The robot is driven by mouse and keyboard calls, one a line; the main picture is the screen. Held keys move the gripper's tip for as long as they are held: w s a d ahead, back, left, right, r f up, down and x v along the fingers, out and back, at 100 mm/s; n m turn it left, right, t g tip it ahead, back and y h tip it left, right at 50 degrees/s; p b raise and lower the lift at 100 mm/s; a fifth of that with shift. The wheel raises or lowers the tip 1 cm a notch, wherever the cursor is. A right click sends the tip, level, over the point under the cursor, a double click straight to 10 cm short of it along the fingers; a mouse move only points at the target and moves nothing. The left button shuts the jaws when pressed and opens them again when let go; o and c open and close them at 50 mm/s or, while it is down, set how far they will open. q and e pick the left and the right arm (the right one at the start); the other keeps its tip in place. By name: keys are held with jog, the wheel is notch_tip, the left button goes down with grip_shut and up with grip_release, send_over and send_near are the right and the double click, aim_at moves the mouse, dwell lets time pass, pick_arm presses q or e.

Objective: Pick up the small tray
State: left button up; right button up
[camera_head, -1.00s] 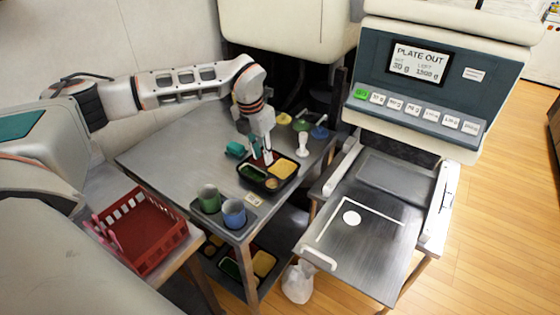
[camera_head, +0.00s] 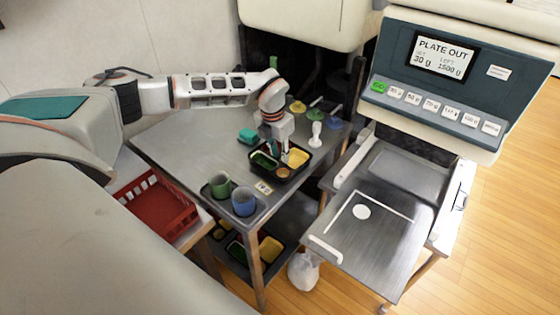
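A small black tray (camera_head: 262,174) with green, yellow and brown fillings in its compartments lies on the grey metal table (camera_head: 185,140). My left gripper (camera_head: 279,158) points down over the tray's far-middle part. Its two fingers look apart, with the tips at or just above the tray. The fingers hide part of the tray, and I cannot tell whether they touch it. My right gripper is not in view.
A green cup (camera_head: 220,185) and a blue cup (camera_head: 243,201) stand at the table's near edge. A teal object (camera_head: 248,135) and a white upright tool (camera_head: 315,135) flank the tray. A red basket (camera_head: 155,208) is left; a dispenser machine (camera_head: 440,85) is right.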

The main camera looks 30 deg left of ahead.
pick_arm(q)
grip_shut()
jog(key=shift+r, duration=0.1)
